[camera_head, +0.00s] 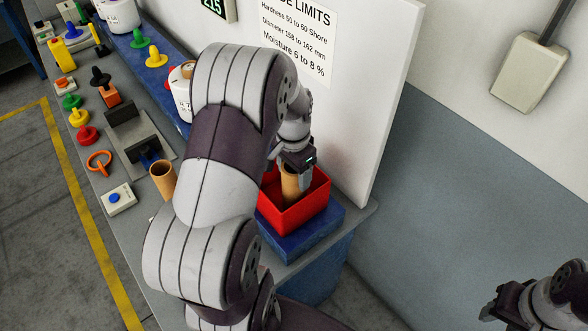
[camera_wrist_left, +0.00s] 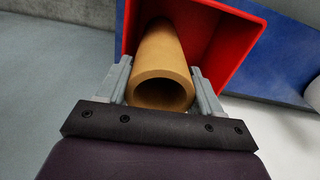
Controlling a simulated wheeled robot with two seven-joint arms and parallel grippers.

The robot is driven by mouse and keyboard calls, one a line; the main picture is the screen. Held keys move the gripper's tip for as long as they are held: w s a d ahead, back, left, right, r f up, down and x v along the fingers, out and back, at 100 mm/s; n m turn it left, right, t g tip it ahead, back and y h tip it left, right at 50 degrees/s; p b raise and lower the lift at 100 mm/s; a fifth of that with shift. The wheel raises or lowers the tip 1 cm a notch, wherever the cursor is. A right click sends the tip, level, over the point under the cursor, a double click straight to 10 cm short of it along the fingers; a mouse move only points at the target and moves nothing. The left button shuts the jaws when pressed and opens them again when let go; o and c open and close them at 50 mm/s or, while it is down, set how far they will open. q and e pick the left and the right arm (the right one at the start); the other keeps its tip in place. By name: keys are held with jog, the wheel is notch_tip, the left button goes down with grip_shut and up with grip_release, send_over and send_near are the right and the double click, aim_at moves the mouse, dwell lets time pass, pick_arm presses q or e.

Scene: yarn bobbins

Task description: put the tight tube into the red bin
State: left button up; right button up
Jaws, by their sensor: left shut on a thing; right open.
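A tan cardboard tube (camera_head: 290,187) stands roughly upright inside the red bin (camera_head: 293,214), its lower end within the bin walls. My left gripper (camera_head: 297,162) is above the bin and shut on this tube near its upper end. In the left wrist view the tube (camera_wrist_left: 164,68) sits between both fingers of the left gripper (camera_wrist_left: 163,82), with the red bin (camera_wrist_left: 235,40) around its far end. Whether the tube touches the bin floor is hidden. My right gripper (camera_head: 492,308) is at the lower right, open, away from the bench.
The bin stands on a blue block (camera_head: 305,236) at the bench end, beside a white panel (camera_head: 375,90). Another tan tube (camera_head: 163,180) stands on the bench near a grey fixture (camera_head: 140,140). Several coloured knobs, an orange ring (camera_head: 99,162) and a blue-button box (camera_head: 119,198) lie left.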

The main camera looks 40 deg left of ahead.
pick_arm(q)
jog(key=shift+w+f, duration=0.15)
jog(key=shift+f, duration=0.05)
jog(key=o, duration=1.3)
jog(key=shift+o, duration=0.2)
